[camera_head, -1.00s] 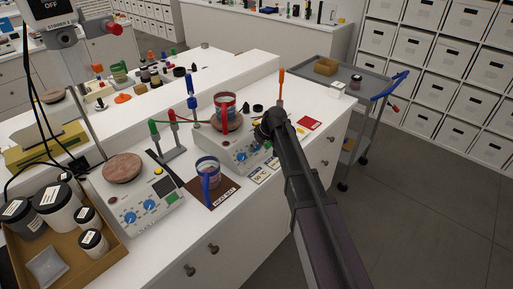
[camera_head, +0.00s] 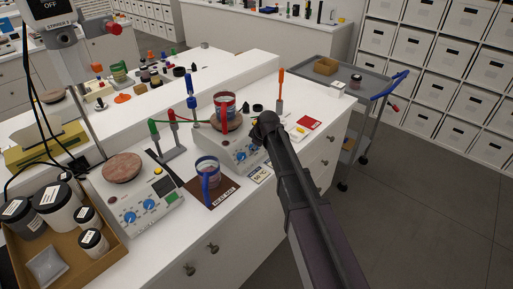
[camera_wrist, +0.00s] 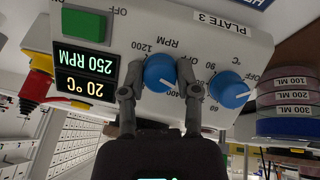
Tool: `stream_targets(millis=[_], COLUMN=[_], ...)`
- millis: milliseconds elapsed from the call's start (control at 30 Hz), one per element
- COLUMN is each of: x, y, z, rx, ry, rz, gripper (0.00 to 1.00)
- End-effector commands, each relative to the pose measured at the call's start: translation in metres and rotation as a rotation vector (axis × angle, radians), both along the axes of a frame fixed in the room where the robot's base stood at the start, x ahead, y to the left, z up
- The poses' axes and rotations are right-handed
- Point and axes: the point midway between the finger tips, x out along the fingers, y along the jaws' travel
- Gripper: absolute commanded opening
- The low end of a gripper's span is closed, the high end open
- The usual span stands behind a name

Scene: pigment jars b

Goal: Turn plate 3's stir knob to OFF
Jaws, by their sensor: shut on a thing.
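The display (camera_wrist: 86,72) reads 250 RPM and 20 °C. The heat knob (camera_wrist: 228,90) is free beside the right finger.
A mug with a blue handle (camera_head: 208,168) stands on a brown mat in front of plate 3. Another hotplate (camera_head: 125,190) and a tray of jars (camera_head: 14,245) are at left.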

Motion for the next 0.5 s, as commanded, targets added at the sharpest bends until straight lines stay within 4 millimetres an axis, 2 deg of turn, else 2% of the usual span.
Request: stream_targets(millis=[33, 500], x=[-0.0046, -0.0064], y=[0.0013, 0.0010], z=[-0.0019, -0.0037], rx=[-0.020, -0.216], ry=[-0.019, -0.271], rz=[0.036, 0.347], gripper=[0.00, 0.00])
